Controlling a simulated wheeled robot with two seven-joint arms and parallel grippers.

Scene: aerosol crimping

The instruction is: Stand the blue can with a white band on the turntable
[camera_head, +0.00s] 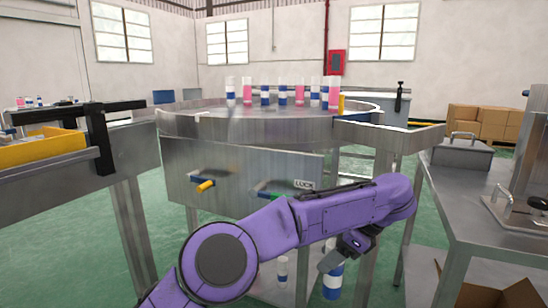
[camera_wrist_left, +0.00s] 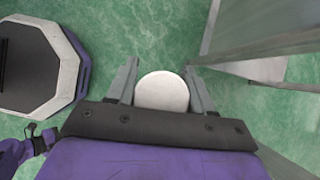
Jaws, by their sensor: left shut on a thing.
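The blue can with a white band (camera_head: 333,281) hangs upright below my left gripper (camera_head: 347,250) in the head view, in front of the turntable's base and below its top. The gripper is shut on the can's upper part. In the left wrist view the can's round white top (camera_wrist_left: 162,92) shows between the two fingers of my left gripper (camera_wrist_left: 160,75). The turntable (camera_head: 240,127) is a round steel table behind my arm. Several blue-and-white and pink-and-white cans stand on its far side. My right gripper is not in view.
A steel rail (camera_head: 410,138) juts from the turntable's right side. A steel bench (camera_head: 490,205) stands at right, a conveyor with a yellow tray (camera_head: 45,147) at left. The turntable's near side looks clear. A small can (camera_head: 282,270) shows low behind my arm.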

